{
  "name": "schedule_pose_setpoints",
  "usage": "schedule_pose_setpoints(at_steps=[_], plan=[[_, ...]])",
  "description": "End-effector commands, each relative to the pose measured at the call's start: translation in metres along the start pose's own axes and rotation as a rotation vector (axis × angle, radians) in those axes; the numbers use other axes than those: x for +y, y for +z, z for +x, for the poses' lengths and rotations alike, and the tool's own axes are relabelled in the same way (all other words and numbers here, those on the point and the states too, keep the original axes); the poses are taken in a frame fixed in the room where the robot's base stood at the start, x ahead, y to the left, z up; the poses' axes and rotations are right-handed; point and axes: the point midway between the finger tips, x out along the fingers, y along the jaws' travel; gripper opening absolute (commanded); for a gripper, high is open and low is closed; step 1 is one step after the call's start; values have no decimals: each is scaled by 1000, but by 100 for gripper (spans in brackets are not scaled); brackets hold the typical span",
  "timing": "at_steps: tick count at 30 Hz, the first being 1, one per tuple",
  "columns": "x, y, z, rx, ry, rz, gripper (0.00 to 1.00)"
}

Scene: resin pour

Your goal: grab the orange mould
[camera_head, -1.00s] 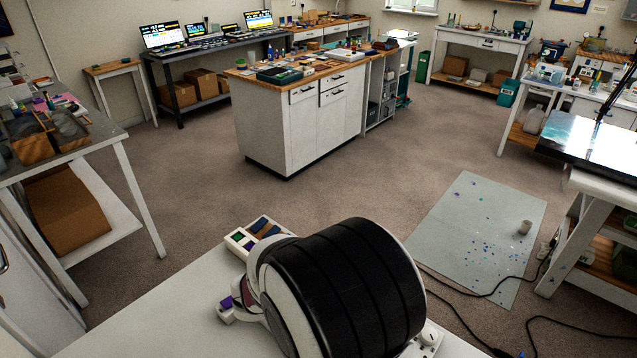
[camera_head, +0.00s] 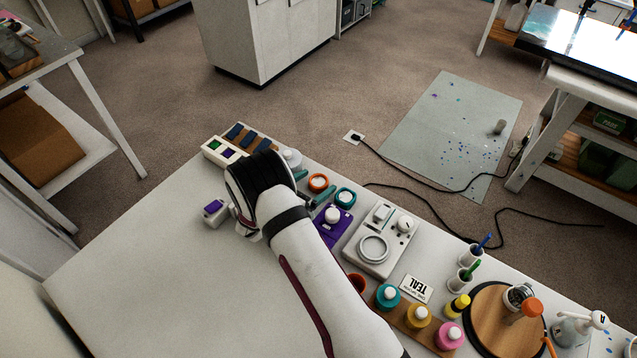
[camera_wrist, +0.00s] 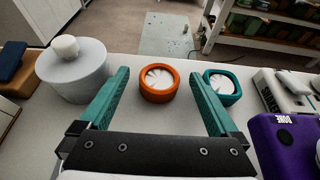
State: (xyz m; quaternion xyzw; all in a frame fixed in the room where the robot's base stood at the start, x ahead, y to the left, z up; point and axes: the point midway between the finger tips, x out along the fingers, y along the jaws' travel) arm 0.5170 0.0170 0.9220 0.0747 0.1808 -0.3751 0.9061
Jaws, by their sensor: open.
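The orange mould (camera_head: 318,183) is a round orange ring near the far edge of the white bench. In the wrist view it (camera_wrist: 159,95) lies in the middle, with a pale ribbed inside. My gripper (camera_wrist: 160,76) is open, with its two teal fingers apart on the left and right of the mould in the picture. The mould appears ahead of the gripper's palm, between the finger lines. I cannot tell whether the fingers are down around it. No contact shows. In the head view my arm hides part of the bench.
A teal mould (camera_wrist: 222,88) sits close to the right finger. A grey-white jar (camera_wrist: 74,78) with a white knob stands left of the left finger. A purple device (camera_wrist: 284,142) and a white scale-like unit (camera_head: 380,240) are to the right. The bench's left front is clear.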

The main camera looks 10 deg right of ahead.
Motion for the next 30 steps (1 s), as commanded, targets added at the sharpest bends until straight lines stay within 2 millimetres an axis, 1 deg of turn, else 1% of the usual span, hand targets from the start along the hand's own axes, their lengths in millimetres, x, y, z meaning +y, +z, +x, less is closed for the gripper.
schedule_pose_setpoints(at_steps=[1, 4, 6, 11, 12, 17, 18, 20, 24, 26, 30], plan=[[-1, 0, 10, 0, -4, 1, 97], [-1, 0, 23, 1, -2, 0, 97], [0, 0, 25, 0, -1, 0, 97], [0, 0, 25, 0, 0, 0, 97], [0, 0, 25, 0, 0, 0, 90], [0, 0, 25, 0, 0, 0, 61], [0, 0, 25, 0, 0, 0, 54], [0, 0, 25, 0, 0, 0, 43], [0, 0, 25, 0, 0, 0, 18], [0, 0, 24, 0, 0, 0, 7], [0, 0, 24, 0, 0, 0, 7]])
